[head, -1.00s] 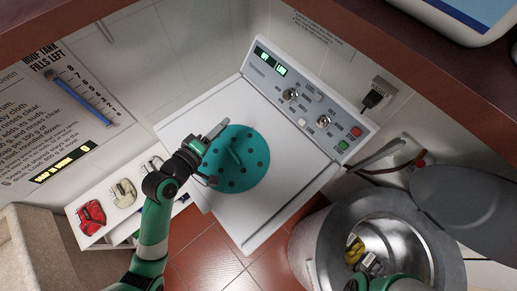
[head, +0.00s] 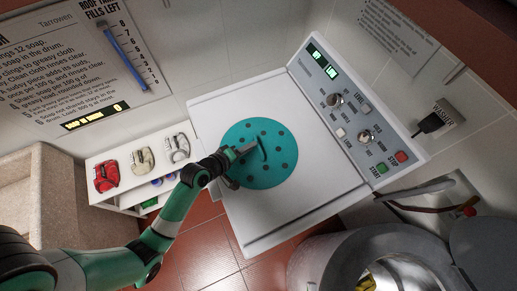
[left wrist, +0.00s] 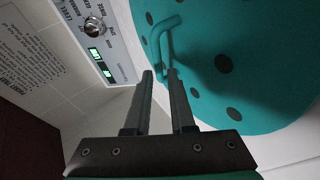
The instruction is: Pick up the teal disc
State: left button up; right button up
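The teal disc (head: 284,172), round with dark holes and a raised bar handle, lies on the white washer top; whether it is lifted at all I cannot tell. My left gripper (head: 250,149) is over its middle, at the handle. In the left wrist view the disc (left wrist: 255,75) fills the upper right. The bent handle (left wrist: 158,45) runs down between the fingertips of my left gripper (left wrist: 160,76), which are close together and look shut on it. My right gripper does not show clearly in the head view.
The washer's control panel (head: 350,110) rises behind the disc. A white rack (head: 125,185) with red, cream and grey clips stands to the left. A metal drum (head: 335,250) stands at lower right. The washer top (head: 235,108) around the disc is bare.

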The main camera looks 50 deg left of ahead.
pick_arm(q)
jog(key=b+x, duration=0.1)
jog(key=x, duration=0.4)
jog(key=shift+w, duration=0.1)
grip_shut()
jog(key=shift+r, duration=0.1)
